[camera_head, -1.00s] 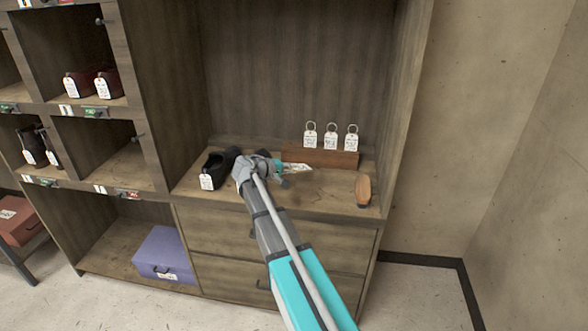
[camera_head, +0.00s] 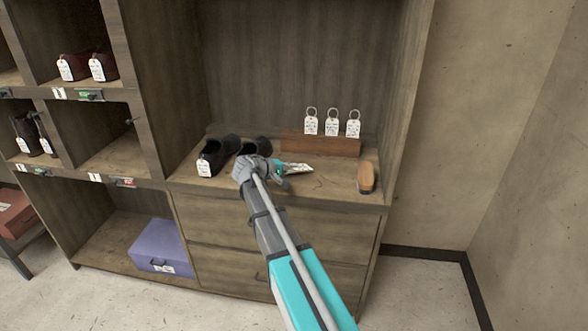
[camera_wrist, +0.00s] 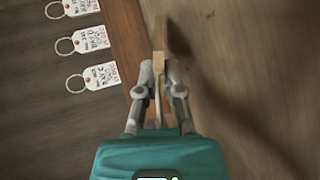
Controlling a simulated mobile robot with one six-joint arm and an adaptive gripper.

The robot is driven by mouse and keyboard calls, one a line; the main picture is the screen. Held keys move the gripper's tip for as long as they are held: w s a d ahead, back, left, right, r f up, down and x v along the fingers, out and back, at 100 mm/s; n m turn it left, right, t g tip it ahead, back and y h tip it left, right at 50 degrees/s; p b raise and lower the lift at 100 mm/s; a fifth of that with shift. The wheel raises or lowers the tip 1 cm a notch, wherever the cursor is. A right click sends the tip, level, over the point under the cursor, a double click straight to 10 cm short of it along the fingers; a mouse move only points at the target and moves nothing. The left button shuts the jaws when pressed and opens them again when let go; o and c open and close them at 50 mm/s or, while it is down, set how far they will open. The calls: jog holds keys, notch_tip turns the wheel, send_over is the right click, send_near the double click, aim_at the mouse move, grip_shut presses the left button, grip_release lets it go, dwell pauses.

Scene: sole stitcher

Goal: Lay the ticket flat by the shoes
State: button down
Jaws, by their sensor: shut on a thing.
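My gripper (camera_head: 283,173) is low over the wooden counter, just right of the shoes, and shut on the ticket (camera_head: 298,168), a pale card pointing right. In the wrist view, my gripper (camera_wrist: 160,85) pinches the ticket (camera_wrist: 158,40), which looks nearly edge-on as a thin tan strip. I cannot tell whether its lower edge touches the counter. A black shoe (camera_head: 217,152) with a white tag stands at the counter's left. A second black shoe (camera_head: 256,146) is beside it, partly hidden by my arm.
A wooden block (camera_head: 320,145) with three ringed white tags (camera_head: 332,125) stands behind my gripper. A brown brush (camera_head: 366,177) is at the counter's right. Bare counter (camera_head: 325,185) lies between. Cubbies with tagged shoes (camera_head: 88,67) are at left; a purple box (camera_head: 160,246) is below.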

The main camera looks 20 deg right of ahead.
dwell(0.3)
jog(key=c, duration=0.7)
grip_release()
jog(key=shift+s, duration=0.15)
